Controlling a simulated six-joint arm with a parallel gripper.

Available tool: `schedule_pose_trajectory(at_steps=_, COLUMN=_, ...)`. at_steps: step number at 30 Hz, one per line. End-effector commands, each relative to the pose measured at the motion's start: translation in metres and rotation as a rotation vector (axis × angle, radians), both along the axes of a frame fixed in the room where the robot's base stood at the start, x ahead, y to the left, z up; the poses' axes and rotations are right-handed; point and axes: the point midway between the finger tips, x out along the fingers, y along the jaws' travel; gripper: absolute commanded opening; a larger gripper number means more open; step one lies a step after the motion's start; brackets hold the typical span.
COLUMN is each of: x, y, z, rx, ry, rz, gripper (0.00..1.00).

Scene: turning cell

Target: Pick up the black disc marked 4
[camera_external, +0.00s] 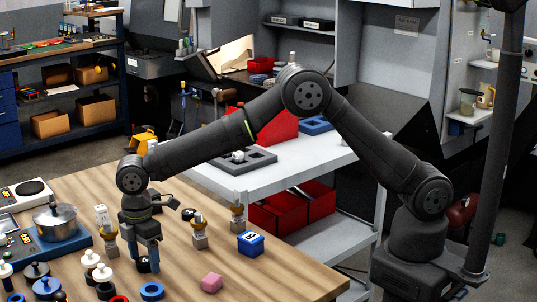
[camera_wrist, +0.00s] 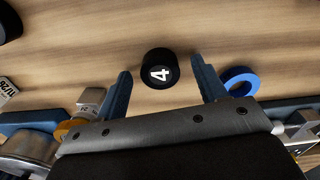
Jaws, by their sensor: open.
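The black disc marked 4 (camera_wrist: 160,68) lies on the wooden table in the wrist view, with a white 4 on its top. It sits just beyond and between the two blue fingertips of my gripper (camera_wrist: 158,82). The fingers are apart and nothing is held between them. In the external view my gripper (camera_external: 147,268) points down low over the table.
A blue ring (camera_wrist: 240,81) lies close to the right finger. A silver pot (camera_external: 55,217) stands at the left. White-topped and dark knobbed pieces (camera_external: 103,273) crowd the table's front left.

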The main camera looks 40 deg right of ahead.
Motion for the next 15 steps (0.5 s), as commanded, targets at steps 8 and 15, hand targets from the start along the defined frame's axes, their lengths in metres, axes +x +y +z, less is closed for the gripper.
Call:
schedule_pose_trajectory(at_steps=8, x=-0.0001, y=0.0003, z=-0.0005, rx=0.001, ry=-0.001, rz=0.0, gripper=0.51)
schedule_pose_trajectory(at_steps=15, x=0.0, y=0.0004, z=0.0001, rx=0.002, ry=-0.001, rz=0.0, gripper=0.1)
